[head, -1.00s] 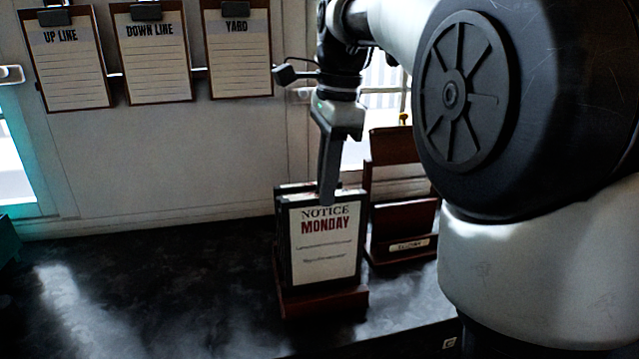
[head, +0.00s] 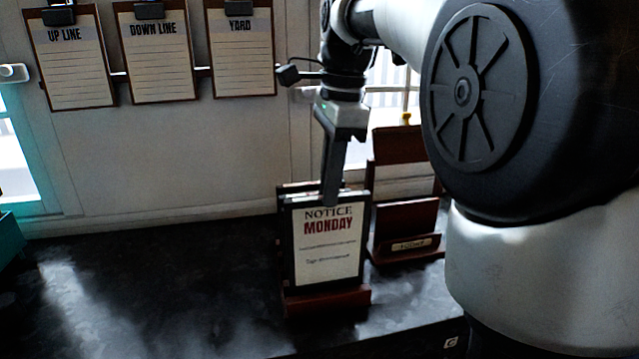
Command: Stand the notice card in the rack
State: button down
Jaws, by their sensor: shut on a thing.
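The notice card (head: 328,245) is a framed white sheet reading "NOTICE MONDAY". It stands nearly upright at the front of a small dark red wooden holder (head: 327,302) on the dark counter. At least one more dark frame edge shows just behind it. My gripper (head: 331,195) points down at the card's top edge and is shut on it. The far finger is hidden behind the card. To the right stands a dark wooden rack (head: 404,217) with stepped ledges and a small label (head: 411,244) too blurred to read.
Clipboards headed "UP LINE" (head: 70,65), "DOWN LINE" (head: 155,60) and "YARD" (head: 241,55) hang on the wall. My arm covers the right side of the view. The dark counter (head: 150,285) is clear on the left, with a teal object (head: 8,240) at the far left edge.

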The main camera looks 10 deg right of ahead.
jog(key=shift+f, duration=0.2)
jog(key=shift+f+b, duration=1.2)
jog(key=shift+f, duration=0.65)
jog(key=c, duration=1.7)
grip_release()
jog(key=r+p, duration=0.1)
jog(key=r, duration=0.4)
jog(key=d+r+p, duration=0.1)
jog(key=r+p, duration=0.1)
jog(key=r, duration=0.4)
jog(key=r+p, duration=0.1)
jog(key=r, duration=0.5)
jog(key=shift+s+d+r, duration=0.1)
jog(key=shift+s+d, duration=0.1)
jog(key=shift+d, duration=0.2)
